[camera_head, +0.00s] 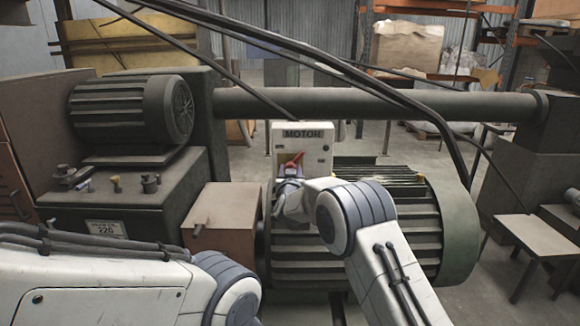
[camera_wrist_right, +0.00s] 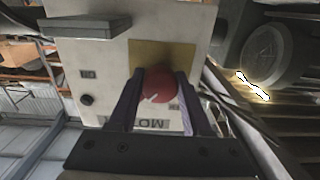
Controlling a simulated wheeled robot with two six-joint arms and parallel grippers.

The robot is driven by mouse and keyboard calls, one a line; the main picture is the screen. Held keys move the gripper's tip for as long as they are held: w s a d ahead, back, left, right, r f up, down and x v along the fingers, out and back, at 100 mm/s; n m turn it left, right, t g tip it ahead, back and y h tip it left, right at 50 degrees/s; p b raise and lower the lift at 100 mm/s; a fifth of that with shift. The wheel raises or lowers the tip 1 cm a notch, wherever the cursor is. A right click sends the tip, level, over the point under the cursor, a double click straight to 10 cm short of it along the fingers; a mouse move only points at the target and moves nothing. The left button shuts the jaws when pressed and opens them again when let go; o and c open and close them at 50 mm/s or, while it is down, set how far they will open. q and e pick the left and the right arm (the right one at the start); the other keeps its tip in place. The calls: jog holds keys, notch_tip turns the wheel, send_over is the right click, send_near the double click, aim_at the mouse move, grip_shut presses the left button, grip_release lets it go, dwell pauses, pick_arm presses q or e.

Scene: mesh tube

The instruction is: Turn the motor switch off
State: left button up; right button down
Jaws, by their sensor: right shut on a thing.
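The motor switch box (camera_head: 318,147) is a pale box with a dark MOTOR label on top, standing above the big ribbed motor. Its red switch handle (camera_head: 291,160) shows at the box's front, partly hidden by my right gripper (camera_head: 290,174). In the right wrist view, the red handle (camera_wrist_right: 158,86) sits between the two dark fingers of the right gripper (camera_wrist_right: 158,92), which is shut on it. A yellow plate (camera_wrist_right: 163,54) lies behind the handle, and the label (camera_wrist_right: 150,123) is upside down and partly hidden. My left arm enters at the lower left; its gripper is out of view.
The green ribbed motor (camera_head: 420,220) lies below and right of the box. A horizontal pipe (camera_head: 370,105) runs behind it, and loose dark cables (camera_head: 430,122) cross above. A smaller motor (camera_head: 133,110) stands at left, and a brown box (camera_head: 226,215) is left of the right gripper.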

jog(key=n+p, duration=0.1)
jog(key=n, duration=0.3)
jog(key=shift+n+p, duration=0.3)
jog(key=shift+p, duration=0.1)
jog(key=shift+n+p, duration=0.55)
jog(key=shift+n, duration=0.95)
jog(key=shift+f+n, duration=0.1)
jog(key=shift+n, duration=0.2)
jog(key=shift+c, duration=1.7)
grip_release()
jog(key=s+b, duration=0.2)
jog(key=s, duration=0.8)
jog(key=shift+s, duration=0.3)
